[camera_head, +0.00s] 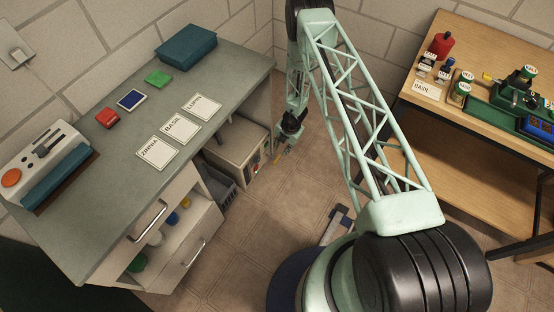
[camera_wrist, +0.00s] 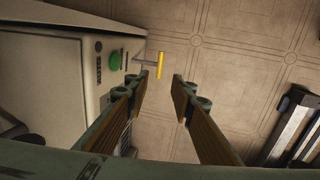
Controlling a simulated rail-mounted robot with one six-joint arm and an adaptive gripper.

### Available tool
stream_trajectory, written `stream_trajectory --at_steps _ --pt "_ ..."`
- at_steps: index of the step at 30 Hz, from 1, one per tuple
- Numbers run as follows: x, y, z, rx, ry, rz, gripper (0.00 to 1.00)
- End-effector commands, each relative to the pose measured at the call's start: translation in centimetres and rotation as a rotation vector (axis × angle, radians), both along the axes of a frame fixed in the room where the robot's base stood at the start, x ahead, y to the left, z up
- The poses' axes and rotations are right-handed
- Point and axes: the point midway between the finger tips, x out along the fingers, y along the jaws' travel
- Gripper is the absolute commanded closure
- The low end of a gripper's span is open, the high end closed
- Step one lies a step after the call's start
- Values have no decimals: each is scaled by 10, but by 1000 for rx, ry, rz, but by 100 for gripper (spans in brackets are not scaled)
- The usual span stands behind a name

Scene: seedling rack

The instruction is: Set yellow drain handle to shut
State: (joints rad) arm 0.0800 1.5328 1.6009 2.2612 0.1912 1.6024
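The yellow drain handle (camera_wrist: 160,65) is a short bar on a thin grey stem that sticks out from the front of a beige box (camera_wrist: 50,75). In the wrist view the bar runs up and down the picture. My gripper (camera_wrist: 163,78) is open and empty, with brown-padded fingers. The handle is too small to make out there.
A green round button (camera_wrist: 115,60) is on the box front near the handle. The grey counter (camera_head: 215,80) with labelled cards and an open drawer is at left. A wooden bench (camera_head: 470,120) with bottles is at right. Tiled floor (camera_head: 300,200) is open right of the box.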

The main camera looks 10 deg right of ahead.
Motion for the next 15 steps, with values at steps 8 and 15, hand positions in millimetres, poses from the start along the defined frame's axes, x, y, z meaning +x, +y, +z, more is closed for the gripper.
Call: stream_trajectory --at_steps 8,15 --pt "2 2 -18 0 0 1 78" --pt "6 6 -45 0 0 1 78"
